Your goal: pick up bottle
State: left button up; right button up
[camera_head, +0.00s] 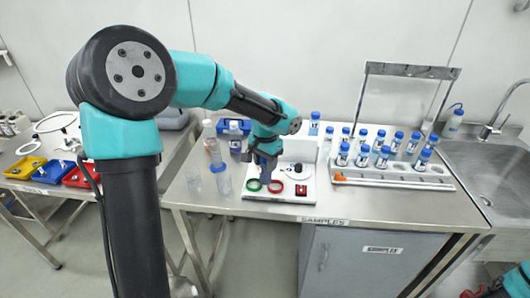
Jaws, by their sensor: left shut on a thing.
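My left arm reaches from the left over the steel bench. Its gripper (265,176) points down over the white device by the green and red rings. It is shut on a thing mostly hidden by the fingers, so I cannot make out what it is. Several blue-capped bottles (382,160) stand in the white rack (395,177) at right. Another blue-capped bottle (314,124) stands behind the device. A clear bottle (215,153) stands left of the gripper. A little of my right arm shows at the bottom right corner; its gripper is not in view.
The steel bench (370,212) is clear along its front right. The white device (250,194) carries a green ring (253,185) and a red ring (275,187). A metal frame (412,70) rises behind the rack. A sink (495,175) is at right.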

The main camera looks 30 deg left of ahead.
pick_arm(q)
jog(key=shift+s+d+r, duration=0.1)
jog(key=shift+s+d, duration=0.25)
jog(key=shift+s, duration=0.2)
jog(key=shift+s+d, duration=0.3)
jog(key=shift+s, duration=0.2)
jog(key=shift+d, duration=0.1)
jog(key=s+d, duration=0.8)
jog(key=shift+s+r, duration=0.15)
jog(key=shift+s, duration=0.1)
jog(key=shift+w, duration=0.1)
jog(key=w+a+f, duration=0.1)
jog(key=w+a, duration=0.6)
jog(key=w, duration=0.6)
jog(key=shift+f, duration=0.2)
jog(key=shift+w+a, duration=0.1)
jog(key=shift+w, duration=0.05)
